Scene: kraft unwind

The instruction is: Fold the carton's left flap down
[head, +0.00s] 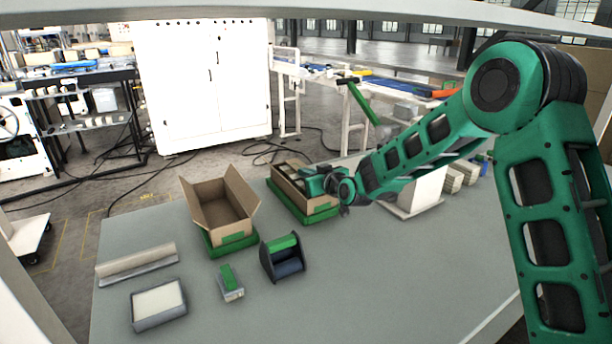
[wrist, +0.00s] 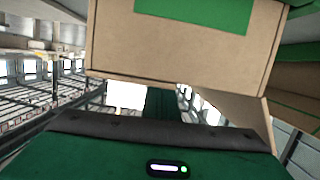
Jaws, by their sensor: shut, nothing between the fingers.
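A brown open carton (head: 222,212) stands in a green tray at the left in the head view. Its left flap (head: 190,200) stands up and leans outward, and its right flap (head: 241,188) also stands up. A second brown carton (head: 289,196) stands in another green tray to its right. My gripper (head: 345,209) is shut and empty, at the right side of that second carton. I cannot tell whether it touches it. In the wrist view a carton face (wrist: 190,50) with a green label fills the upper middle; the fingertips cannot be made out there.
A black dispenser (head: 283,264), a small green-topped item (head: 229,286), a grey tray (head: 158,305) and a pale roll (head: 137,262) lie on the grey table (head: 330,300). A white box (head: 421,191) stands at the right. The table's front middle is clear.

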